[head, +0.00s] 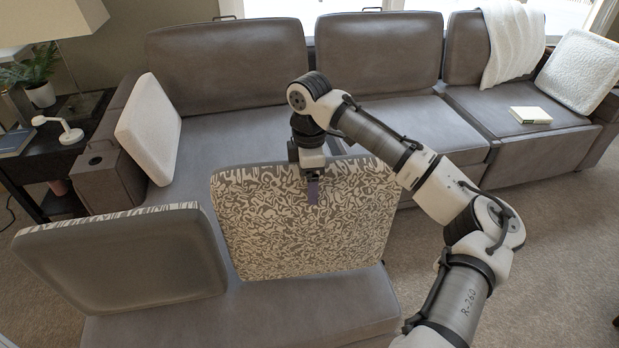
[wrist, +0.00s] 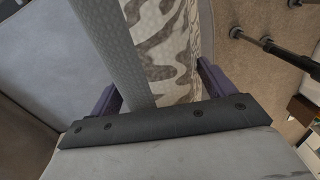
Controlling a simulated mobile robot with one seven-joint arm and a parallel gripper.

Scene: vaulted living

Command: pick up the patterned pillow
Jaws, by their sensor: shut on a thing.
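The patterned pillow (head: 290,232) stands tilted above the near seat of the grey sofa in the head view, its cream and grey-brown patterned face toward me. My gripper (head: 313,190) is at its top edge, right of the middle, pointing down. In the wrist view the pillow (wrist: 170,45) lies between the two purple fingers of my gripper (wrist: 160,88), with its patterned side and a plain grey side both showing. The gripper is shut on the pillow. I cannot tell whether its lower edge touches the seat.
A second pillow (head: 125,262), grey with a patterned edge, stands at the left on the sofa (head: 280,318). White pillows (head: 148,130) sit at both ends. A book (head: 530,115) and a white throw (head: 513,45) lie at the right. A side table (head: 45,150) with a lamp stands left. Carpet is open at right.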

